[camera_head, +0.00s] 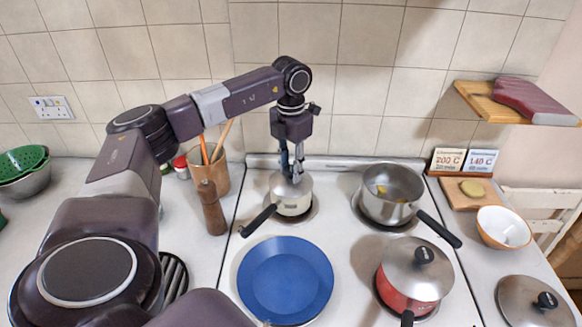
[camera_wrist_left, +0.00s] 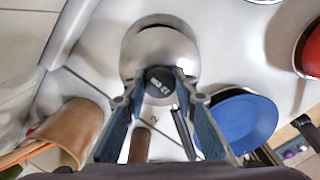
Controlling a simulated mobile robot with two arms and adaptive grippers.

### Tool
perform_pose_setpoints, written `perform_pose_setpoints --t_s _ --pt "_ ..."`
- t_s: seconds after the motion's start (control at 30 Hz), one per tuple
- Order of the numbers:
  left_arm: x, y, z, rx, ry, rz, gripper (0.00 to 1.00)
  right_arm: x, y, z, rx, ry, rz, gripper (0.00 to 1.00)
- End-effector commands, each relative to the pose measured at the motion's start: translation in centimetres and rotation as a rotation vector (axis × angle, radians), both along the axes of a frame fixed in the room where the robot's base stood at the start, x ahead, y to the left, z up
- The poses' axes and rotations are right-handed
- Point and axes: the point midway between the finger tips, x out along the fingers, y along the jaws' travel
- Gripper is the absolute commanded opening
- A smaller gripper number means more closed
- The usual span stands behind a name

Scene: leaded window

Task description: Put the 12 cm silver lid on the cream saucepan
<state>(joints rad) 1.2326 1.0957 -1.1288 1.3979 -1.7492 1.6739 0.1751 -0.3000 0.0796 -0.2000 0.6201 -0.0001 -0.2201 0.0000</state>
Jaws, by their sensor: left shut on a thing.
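The cream saucepan (camera_head: 294,208) stands on the back left of the white hob, its black handle pointing to the front left. The 12 cm silver lid (camera_head: 303,186) is over its top; it also shows in the left wrist view (camera_wrist_left: 160,48), with a dark labelled knob. My left gripper (camera_head: 291,172) reaches down from above, shut on the lid, its fingers at the knob in the left wrist view (camera_wrist_left: 160,98). My right gripper is not in view.
A blue plate (camera_head: 285,278) lies in front. To the right stand an open steel pan (camera_head: 389,208) and a lidded red saucepan (camera_head: 405,296); another silver lid (camera_head: 522,310) lies at the far right. A pepper mill (camera_head: 211,208) and utensil pot (camera_head: 218,178) stand close on the left.

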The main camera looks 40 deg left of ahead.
Motion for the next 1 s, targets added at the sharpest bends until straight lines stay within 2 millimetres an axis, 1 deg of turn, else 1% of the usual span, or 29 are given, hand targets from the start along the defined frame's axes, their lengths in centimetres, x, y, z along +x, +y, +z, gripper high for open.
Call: perform_pose_setpoints --t_s 0.37,0.4,0.5,0.57,0.77,0.93,1.0 --pt "0.01 -0.01 -0.06 0.000 0.000 0.000 0.00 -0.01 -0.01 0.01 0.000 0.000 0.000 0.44" --pt "0.01 0.00 -0.06 0.000 0.000 0.000 0.30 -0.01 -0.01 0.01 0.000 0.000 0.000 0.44" --pt "0.01 0.00 -0.06 0.000 0.000 0.000 0.41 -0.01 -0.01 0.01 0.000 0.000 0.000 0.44" --pt "0.01 0.00 -0.06 0.000 0.000 0.000 0.46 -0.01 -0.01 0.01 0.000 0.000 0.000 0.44" --pt "-0.01 0.00 -0.09 0.000 0.001 0.000 0.47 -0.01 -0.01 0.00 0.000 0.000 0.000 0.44" --pt "-0.02 0.00 -0.10 0.000 0.001 0.000 0.66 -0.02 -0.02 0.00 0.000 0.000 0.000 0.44" --pt "-0.02 0.00 -0.09 0.000 0.001 0.000 0.67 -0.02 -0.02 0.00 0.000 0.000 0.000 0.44"
